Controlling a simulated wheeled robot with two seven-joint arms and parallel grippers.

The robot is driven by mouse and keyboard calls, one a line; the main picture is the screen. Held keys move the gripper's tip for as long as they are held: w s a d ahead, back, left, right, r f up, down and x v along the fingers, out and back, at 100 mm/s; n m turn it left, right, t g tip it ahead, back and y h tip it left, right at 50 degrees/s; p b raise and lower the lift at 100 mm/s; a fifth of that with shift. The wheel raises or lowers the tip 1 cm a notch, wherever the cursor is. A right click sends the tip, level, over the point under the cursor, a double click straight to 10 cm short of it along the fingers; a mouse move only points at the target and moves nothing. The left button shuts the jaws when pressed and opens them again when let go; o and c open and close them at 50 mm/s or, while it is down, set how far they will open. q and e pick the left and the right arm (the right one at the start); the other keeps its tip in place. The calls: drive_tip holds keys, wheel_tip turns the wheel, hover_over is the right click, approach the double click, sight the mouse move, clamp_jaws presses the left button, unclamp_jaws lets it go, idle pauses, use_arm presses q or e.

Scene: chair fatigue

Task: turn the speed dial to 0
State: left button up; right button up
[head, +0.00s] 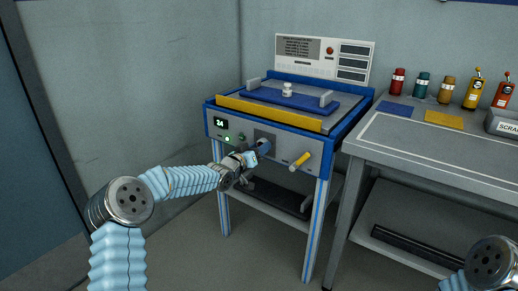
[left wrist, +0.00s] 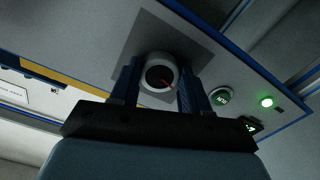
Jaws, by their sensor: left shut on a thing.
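The speed dial (left wrist: 158,72) is a round pale knob with a dark face and a red pointer, on a dark square plate of the blue-framed machine's front panel. In the left wrist view its pointer aims toward the lower right. My left gripper (left wrist: 160,84) is shut on the dial, one blue finger on each side. In the head view my left gripper (head: 258,149) reaches the panel and hides most of the dial. A small display (head: 221,123) at the panel's left appears to read 24. My right gripper is out of view.
A yellow-tipped handle (head: 300,161) sticks out of the panel to the right of the dial. A lit green lamp (head: 227,139) is at its left. A grey bench (head: 440,160) with several bottles stands at the right.

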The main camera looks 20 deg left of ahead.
use_arm(q)
drive_tip(key=shift+f, duration=0.2)
drive_tip(key=o, duration=1.1)
drive_tip(key=shift+r, duration=0.1)
drive_tip(key=shift+c, duration=0.2)
drive_tip(key=b+v, duration=0.2)
drive_tip(key=v, duration=1.1)
drive_tip(key=shift+s, duration=0.4)
drive_tip(key=shift+a, duration=0.1)
